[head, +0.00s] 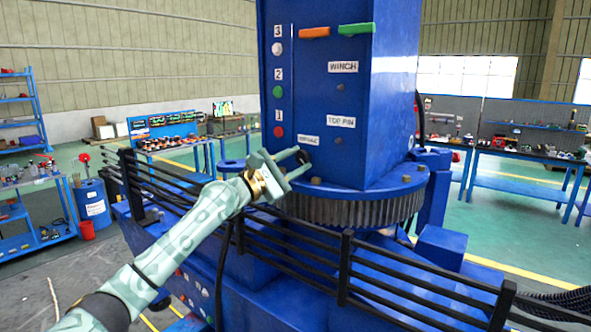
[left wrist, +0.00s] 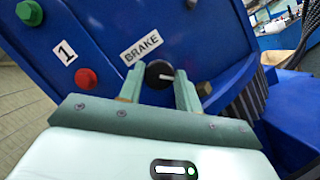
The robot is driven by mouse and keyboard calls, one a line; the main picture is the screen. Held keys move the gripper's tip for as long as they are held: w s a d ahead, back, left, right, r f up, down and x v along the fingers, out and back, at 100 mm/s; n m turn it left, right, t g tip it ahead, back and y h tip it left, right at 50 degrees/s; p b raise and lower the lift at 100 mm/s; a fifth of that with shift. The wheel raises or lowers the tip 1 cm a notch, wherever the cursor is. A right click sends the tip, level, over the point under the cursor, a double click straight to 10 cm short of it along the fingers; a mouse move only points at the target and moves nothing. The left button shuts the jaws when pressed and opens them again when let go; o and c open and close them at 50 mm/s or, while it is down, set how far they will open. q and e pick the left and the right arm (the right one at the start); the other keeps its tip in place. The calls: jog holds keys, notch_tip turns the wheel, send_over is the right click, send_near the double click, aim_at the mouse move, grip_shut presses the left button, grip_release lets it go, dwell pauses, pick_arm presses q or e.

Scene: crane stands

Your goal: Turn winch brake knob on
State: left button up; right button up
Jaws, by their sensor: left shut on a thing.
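The brake knob (left wrist: 159,74) is a round black knob with a white pointer mark. It sits on the blue crane column (head: 340,165) below a white BRAKE label (left wrist: 142,46). In the left wrist view the pointer mark points to the right. My left gripper (head: 299,160) reaches the column's lower left face in the head view. In the left wrist view its two fingers (left wrist: 159,85) are on either side of the knob, shut on it. In the head view the fingers partly hide the knob. My right gripper is not in view.
Red (head: 278,132), green (head: 277,92) and white (head: 277,48) buttons line the column's left edge. WINCH (head: 343,67) and TOP PIN (head: 341,122) labels are above the gripper. A toothed ring (head: 350,208) surrounds the column's base.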

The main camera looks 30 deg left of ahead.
pick_arm(q)
jog(key=shift+m+g, duration=0.4)
jog(key=shift+m, duration=0.7)
jog(key=shift+r+m+g+h, duration=0.15)
jog(key=shift+m+g+h, duration=0.25)
jog(key=shift+m, duration=0.7)
jog(key=m+g+p, duration=0.1)
jog(key=m, duration=0.2)
jog(key=shift+a, duration=0.1)
jog(key=shift+m+g+p, duration=0.5)
jog(key=shift+m+p, duration=0.3)
jog(key=shift+m, duration=0.1)
jog(key=o, duration=0.9)
jog(key=shift+o, duration=0.2)
